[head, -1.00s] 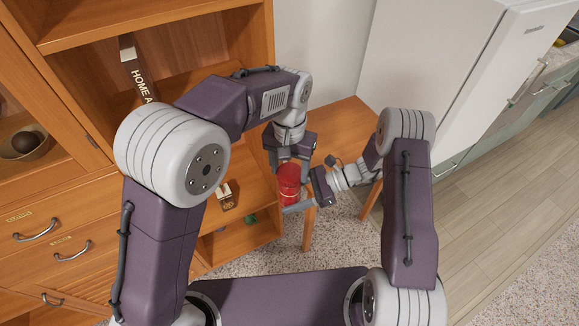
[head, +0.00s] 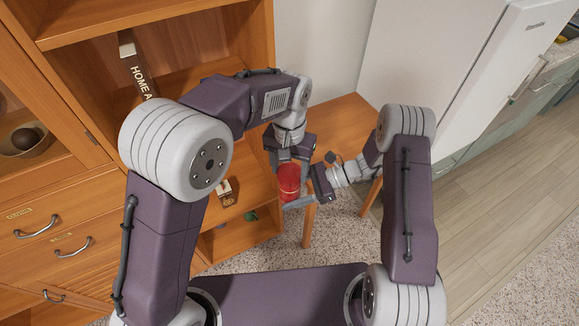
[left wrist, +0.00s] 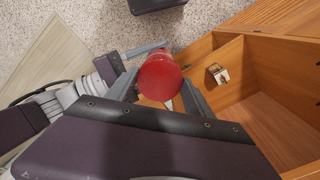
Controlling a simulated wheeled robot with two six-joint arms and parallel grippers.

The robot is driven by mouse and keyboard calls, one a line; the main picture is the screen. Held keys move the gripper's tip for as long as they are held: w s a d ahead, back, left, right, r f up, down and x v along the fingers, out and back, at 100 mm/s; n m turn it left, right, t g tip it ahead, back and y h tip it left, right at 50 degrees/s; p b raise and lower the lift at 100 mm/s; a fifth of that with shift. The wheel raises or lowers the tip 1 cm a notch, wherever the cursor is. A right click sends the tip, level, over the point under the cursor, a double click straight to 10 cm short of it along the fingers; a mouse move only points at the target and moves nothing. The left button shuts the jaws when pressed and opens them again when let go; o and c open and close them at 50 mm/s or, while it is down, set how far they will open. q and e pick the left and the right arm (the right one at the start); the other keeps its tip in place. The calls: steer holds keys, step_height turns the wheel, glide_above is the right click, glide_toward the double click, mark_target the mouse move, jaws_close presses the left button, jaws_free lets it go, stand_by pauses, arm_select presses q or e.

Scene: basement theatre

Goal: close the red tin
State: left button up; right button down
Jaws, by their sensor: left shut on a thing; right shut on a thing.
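The red tin (head: 289,188) is held upright in the air between my two grippers, near the front edge of the wooden table. My left gripper (head: 289,166) is above it, shut on the round red lid (left wrist: 160,78), which shows from above in the left wrist view. My right gripper (head: 299,198) reaches in from the right, lower down, and is shut on the tin's body. The lid is in line with the body, and I see no clear gap between them. Whether it is fully seated is too small to tell. The left wrist view hides most of the body.
The wooden table (head: 345,125) stands behind the grippers, its top bare where visible. A white fridge (head: 440,60) is at the back right.

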arm_select(q)
steer(key=shift+f, duration=0.25)
steer(key=m, duration=1.3)
steer(key=shift+m, duration=0.4)
steer(key=m, duration=0.3)
steer(key=shift+w, duration=0.1)
steer(key=m, duration=0.9)
steer(key=shift+m, duration=0.3)
steer(key=m, duration=0.7)
steer(key=shift+m, duration=0.3)
